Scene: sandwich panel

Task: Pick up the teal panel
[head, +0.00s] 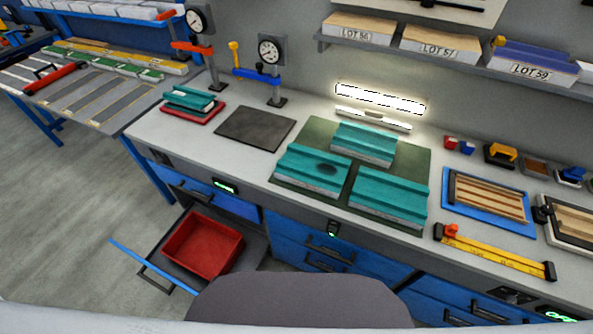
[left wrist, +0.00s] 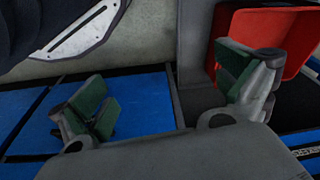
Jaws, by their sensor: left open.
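Three ribbed teal panels with pale grey undersides lie on a dark green mat (head: 288,182) on the bench in the head view. One panel (head: 365,142) is at the back, one (head: 388,196) at front right. The front-left panel (head: 300,164) has a dark oval patch on top. A smaller teal piece (head: 188,98) sits on a red tray (head: 183,115) at the bench's left end. My left gripper (left wrist: 166,80) is open and empty in the left wrist view, its green-padded fingers wide apart, with no panel visible there. My right gripper is not in view.
A drawer (head: 153,268) stands open with a red bin (head: 200,245) in it; the bin also shows in the left wrist view (left wrist: 298,45). A dark plate (head: 255,128), dial gauges (head: 269,52) and a yellow rail tool (head: 490,254) occupy the bench. A shelf (head: 440,58) overhangs the back.

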